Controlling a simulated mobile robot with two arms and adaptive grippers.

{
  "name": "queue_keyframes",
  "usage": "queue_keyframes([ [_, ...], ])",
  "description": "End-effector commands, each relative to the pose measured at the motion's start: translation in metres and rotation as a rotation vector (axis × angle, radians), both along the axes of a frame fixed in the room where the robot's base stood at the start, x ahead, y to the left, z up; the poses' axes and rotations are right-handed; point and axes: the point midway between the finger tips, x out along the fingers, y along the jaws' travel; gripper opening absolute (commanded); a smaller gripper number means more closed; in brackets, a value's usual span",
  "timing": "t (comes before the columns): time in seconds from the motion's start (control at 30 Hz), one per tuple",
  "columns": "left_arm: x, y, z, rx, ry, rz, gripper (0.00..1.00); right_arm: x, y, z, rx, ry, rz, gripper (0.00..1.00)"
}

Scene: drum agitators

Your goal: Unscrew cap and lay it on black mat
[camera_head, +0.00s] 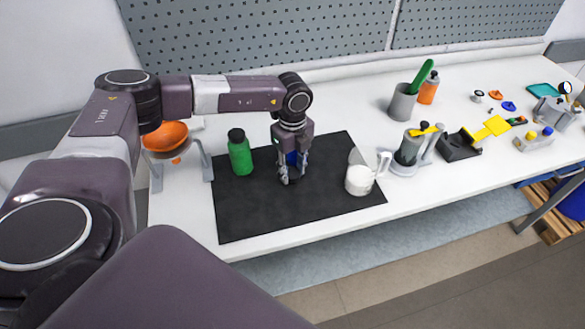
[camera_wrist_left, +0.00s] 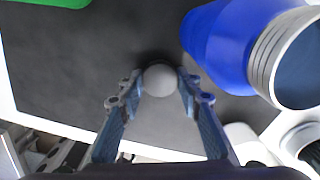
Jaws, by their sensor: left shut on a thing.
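My left gripper (camera_head: 290,180) is low over the black mat (camera_head: 250,210). In the left wrist view its fingers (camera_wrist_left: 159,92) are shut on a round grey cap (camera_wrist_left: 159,80), close to the mat; I cannot tell whether the cap touches it. The blue bottle (camera_wrist_left: 222,42) stands beside the fingers, uncapped, with its threaded silvery neck and open mouth showing. In the head view the bottle (camera_head: 292,158) is mostly hidden behind my left gripper. My right gripper is not in view.
A green bottle (camera_head: 240,155) with a black cap stands left on the mat, a white mug (camera_head: 359,181) at its right. An orange bowl (camera_head: 166,136) sits on a stand farther left. A grey holder (camera_head: 402,104) and orange bottle (camera_head: 428,91) stand back right. The mat's front is clear.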

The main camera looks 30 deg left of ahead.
Motion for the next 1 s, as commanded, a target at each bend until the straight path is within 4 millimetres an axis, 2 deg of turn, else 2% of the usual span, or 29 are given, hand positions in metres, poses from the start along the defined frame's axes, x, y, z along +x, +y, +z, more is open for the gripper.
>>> queue_keyframes([
  [0.43, -0.0002, -0.0003, -0.01, -0.001, 0.0, -0.001, 0.03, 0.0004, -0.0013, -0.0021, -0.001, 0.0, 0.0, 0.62],
  [0.47, -0.0001, -0.0003, -0.0089, 0.0, 0.0, 0.0, 0.34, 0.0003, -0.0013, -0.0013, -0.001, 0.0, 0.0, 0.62],
  [0.6, -0.0003, -0.0002, -0.0086, 0.0, 0.001, 0.0, 0.49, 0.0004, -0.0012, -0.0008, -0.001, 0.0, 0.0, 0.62],
  [0.97, 0.0003, -0.0001, -0.0022, 0.001, -0.001, -0.001, 0.49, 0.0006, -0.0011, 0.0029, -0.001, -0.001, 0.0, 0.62],
  [1.0, 0.0009, -0.0002, -0.0006, -0.001, -0.003, 0.0, 0.49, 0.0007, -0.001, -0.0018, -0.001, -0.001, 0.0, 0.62],
])
